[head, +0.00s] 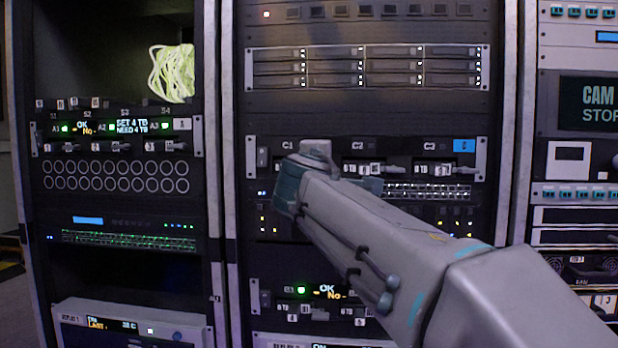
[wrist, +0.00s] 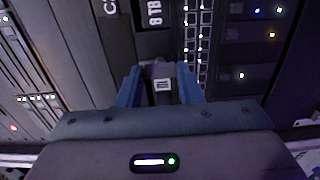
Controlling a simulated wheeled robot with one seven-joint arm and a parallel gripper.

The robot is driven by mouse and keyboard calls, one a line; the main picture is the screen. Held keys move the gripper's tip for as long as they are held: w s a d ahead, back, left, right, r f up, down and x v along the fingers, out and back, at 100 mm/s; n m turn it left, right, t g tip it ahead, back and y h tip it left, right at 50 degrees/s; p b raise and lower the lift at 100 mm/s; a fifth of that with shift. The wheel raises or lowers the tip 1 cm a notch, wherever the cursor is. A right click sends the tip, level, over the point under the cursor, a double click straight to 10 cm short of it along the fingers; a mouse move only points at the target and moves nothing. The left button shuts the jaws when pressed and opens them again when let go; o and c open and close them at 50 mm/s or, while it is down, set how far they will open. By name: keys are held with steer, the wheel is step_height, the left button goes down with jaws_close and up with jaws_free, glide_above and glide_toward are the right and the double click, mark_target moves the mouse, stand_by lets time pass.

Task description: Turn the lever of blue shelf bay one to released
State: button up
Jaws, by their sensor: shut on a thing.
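The blue shelf is the dark panel marked C1, C2 and C3, with a blue tag (head: 464,146) at its right end. Bay one, under the C1 label (head: 289,145), is mostly hidden by my arm in the head view. In the wrist view, my gripper (wrist: 160,88) has its two blue fingers on either side of a small dark lever (wrist: 161,84) with a pale marking, and is shut on it. A label reading 8 TB (wrist: 155,12) shows just beyond the lever. The lever's exact setting cannot be read.
Levers of bays C2 (head: 360,168) and C3 (head: 437,169) sit close to the right of my gripper. A drive row (head: 366,66) is above. A lower panel (head: 300,292) with a green light and levers is below. The left rack (head: 115,125) holds another lever panel.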

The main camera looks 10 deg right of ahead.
stand_by(0.4)
steer(key=o, duration=1)
